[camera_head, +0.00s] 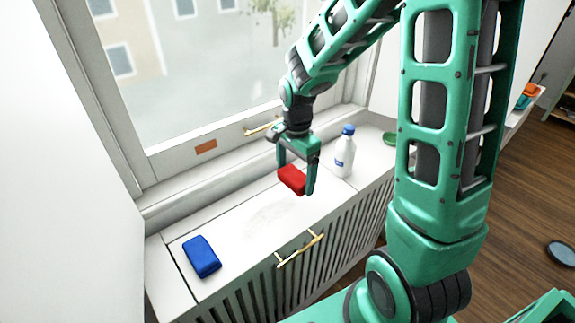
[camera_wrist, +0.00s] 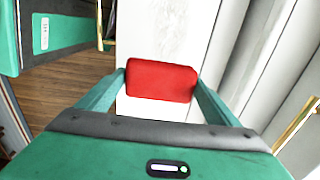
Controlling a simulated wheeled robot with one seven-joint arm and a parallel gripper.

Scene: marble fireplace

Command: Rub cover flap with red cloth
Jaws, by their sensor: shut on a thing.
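A red cloth (camera_head: 292,180), folded into a thick block, is held between the fingers of my gripper (camera_head: 297,184). In the wrist view the red cloth (camera_wrist: 160,81) spans the gap between both fingers of my gripper (camera_wrist: 160,84). It appears to be just above or at the white cover; I cannot tell if they touch. The cover flap (camera_head: 225,232) looks like the white top panel of the slatted cabinet under the window, with a brass handle (camera_head: 301,248) at its front edge. A faint grey smudge (camera_head: 268,216) marks the panel to the left of my gripper.
A blue cloth block (camera_head: 201,257) lies at the panel's left end. A white bottle with a blue cap (camera_head: 345,153) stands right of my gripper, and a green dish (camera_head: 389,139) sits beyond it. The window's brass handle (camera_head: 262,126) is behind.

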